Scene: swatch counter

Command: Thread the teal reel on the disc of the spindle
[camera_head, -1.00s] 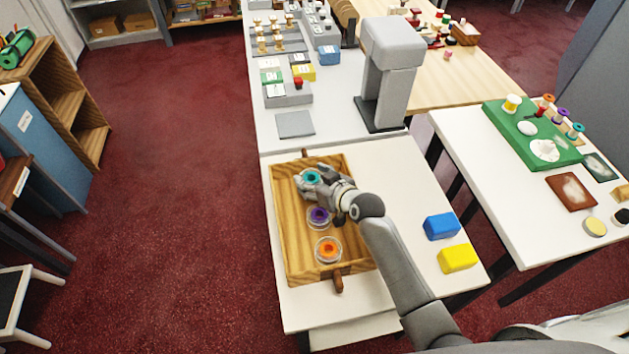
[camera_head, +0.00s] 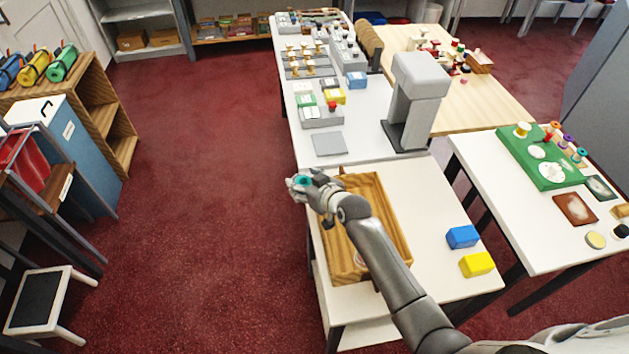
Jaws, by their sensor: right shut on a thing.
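The teal reel (camera_head: 302,181) is in the fingers of my right gripper (camera_head: 301,186), which is shut on it. They are at the left edge of the wooden tray (camera_head: 345,268), near its far corner. My right arm crosses the tray and hides much of its inside. A small part of a clear round holder (camera_head: 354,258) shows beside my forearm. I cannot tell for sure which thing is the spindle with the disc. My left gripper is not in view.
A blue block (camera_head: 462,237) and a yellow block (camera_head: 477,264) lie right of the tray. A grey machine (camera_head: 418,85) stands beyond it, with a flat grey plate (camera_head: 329,144) to its left. A green board (camera_head: 540,165) with reels is on the right table. Red floor is open at left.

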